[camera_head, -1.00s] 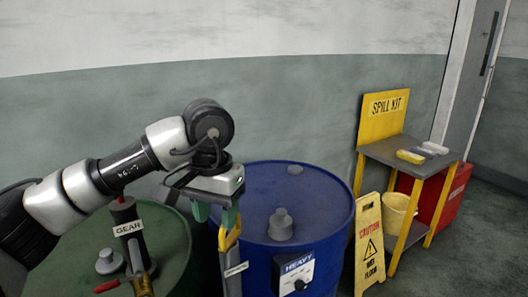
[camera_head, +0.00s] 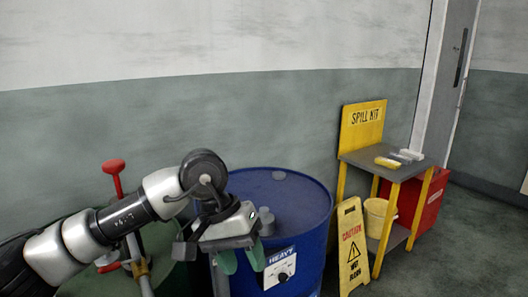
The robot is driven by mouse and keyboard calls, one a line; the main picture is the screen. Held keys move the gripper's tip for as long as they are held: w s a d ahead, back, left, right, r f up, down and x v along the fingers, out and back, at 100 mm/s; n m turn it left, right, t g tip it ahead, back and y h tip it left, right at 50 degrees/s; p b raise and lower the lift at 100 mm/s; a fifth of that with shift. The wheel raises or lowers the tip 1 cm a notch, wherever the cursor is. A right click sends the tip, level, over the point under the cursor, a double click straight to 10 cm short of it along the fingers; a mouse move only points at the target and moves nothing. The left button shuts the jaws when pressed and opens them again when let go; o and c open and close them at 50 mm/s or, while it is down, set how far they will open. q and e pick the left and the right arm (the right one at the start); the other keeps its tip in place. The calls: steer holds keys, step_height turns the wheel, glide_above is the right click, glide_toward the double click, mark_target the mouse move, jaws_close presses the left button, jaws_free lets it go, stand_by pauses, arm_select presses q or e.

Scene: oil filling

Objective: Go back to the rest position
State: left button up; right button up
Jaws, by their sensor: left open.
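My left gripper (camera_head: 238,262) is open, with its green fingertips pointing down. It hangs in front of the blue drum (camera_head: 300,205), which carries a "HEAVY" label, and hides part of the drum's left side. My left arm reaches in from the left, across the green drum (camera_head: 160,240). A pump with a red handle (camera_head: 114,167) stands upright on the green drum, partly hidden behind my arm. I see nothing held between the fingers. My right gripper is not in view.
A yellow spill kit stand (camera_head: 362,127) with a grey shelf is at the right. A yellow caution sign (camera_head: 352,246) stands in front of it. A yellow bucket (camera_head: 377,216) and a red bin (camera_head: 432,198) are beneath and behind. Open floor lies at the far right.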

arm_select(q)
steer(key=s+d+r+n+g+h, duration=0.35)
steer(key=s+d+n+h, duration=0.6)
steer(key=h, duration=0.55)
steer(key=w+a+n+t+y, duration=0.2)
steer(key=w+a+n+t, duration=0.2)
steer(key=n+t, duration=1.05)
steer(key=w+a+n+t+y, duration=0.1)
steer(key=w+a+n+t, duration=0.6)
steer(key=n, duration=1.2)
steer(key=s+a+f+n+y, duration=0.2)
steer(key=a+f+n+y, duration=0.2)
steer(key=f+n+y, duration=0.4)
steer(key=s+a+f+n+y, duration=0.1)
steer(key=a+f+n+y, duration=0.3)
steer(key=f+n+y, duration=0.45)
steer(key=s+a+f+n+g, duration=0.4)
steer(key=s+f+n+g, duration=0.35)
steer(key=s, duration=0.35)
steer(key=s+a+f+n+g, duration=0.3)
steer(key=s+f+n+g, duration=0.3)
steer(key=s+f, duration=0.45)
step_height(320, 180, down, 23)
steer(key=s+a+f+g, duration=0.2)
steer(key=s+a+f, duration=0.1)
steer(key=s+f, duration=1.4)
steer(key=shift+s+m, duration=0.3)
steer(key=shift+m, duration=0.1)
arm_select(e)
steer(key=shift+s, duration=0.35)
